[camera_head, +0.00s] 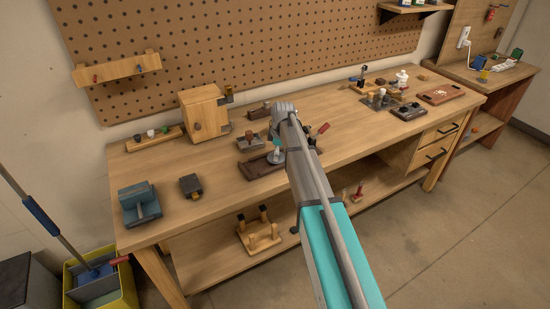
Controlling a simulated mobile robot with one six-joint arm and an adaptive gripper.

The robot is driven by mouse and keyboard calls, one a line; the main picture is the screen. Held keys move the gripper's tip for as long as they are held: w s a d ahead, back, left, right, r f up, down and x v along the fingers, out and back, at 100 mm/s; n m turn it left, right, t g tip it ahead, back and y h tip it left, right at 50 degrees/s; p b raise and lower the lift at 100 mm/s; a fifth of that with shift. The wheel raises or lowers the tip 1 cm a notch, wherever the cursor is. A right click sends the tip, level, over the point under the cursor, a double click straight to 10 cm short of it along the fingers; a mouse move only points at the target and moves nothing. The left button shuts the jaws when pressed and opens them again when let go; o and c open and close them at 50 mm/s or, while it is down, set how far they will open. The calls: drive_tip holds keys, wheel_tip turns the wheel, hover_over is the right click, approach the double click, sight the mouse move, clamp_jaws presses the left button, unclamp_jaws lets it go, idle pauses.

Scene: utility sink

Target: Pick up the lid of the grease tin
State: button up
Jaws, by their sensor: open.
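My arm reaches from the lower right over the workbench (232,183), and my gripper (276,142) is at its far end, above the middle of the bench. The fingers are small and mostly hidden by the arm, and I see nothing held in them. I cannot pick out the grease tin or its lid with certainty. Small items lie close around the gripper, among them a dark brown tray (256,167) and a wooden block with dark parts (249,142). My arm hides part of the bench top there.
A wooden box (205,113) stands at the back left. A blue-grey vise-like object (139,203) and a dark block (191,186) sit at the front left. Several small items and a red-brown tray (441,94) are at the right. The pegboard (230,40) rises behind. Bare bench top lies right of my arm.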

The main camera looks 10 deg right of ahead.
drive_tip(key=c, duration=1)
drive_tip(key=shift+r, duration=0.15)
drive_tip(key=shift+c, duration=0.2)
drive_tip(key=shift+r+p, duration=0.9)
drive_tip(key=shift+p, duration=0.15)
drive_tip(key=s+a+r+p, duration=0.1)
drive_tip(key=s+r+p, duration=0.4)
drive_tip(key=r+p, duration=0.2)
drive_tip(key=shift+r, duration=0.2)
drive_tip(key=s+a+r+p, duration=0.1)
drive_tip(key=s+r+p, duration=0.2)
drive_tip(key=s, duration=0.5)
drive_tip(key=shift+s+a+r+p, duration=0.25)
drive_tip(key=shift+s+a+p, duration=0.1)
drive_tip(key=shift+p, duration=0.1)
drive_tip(key=shift+f, duration=0.1)
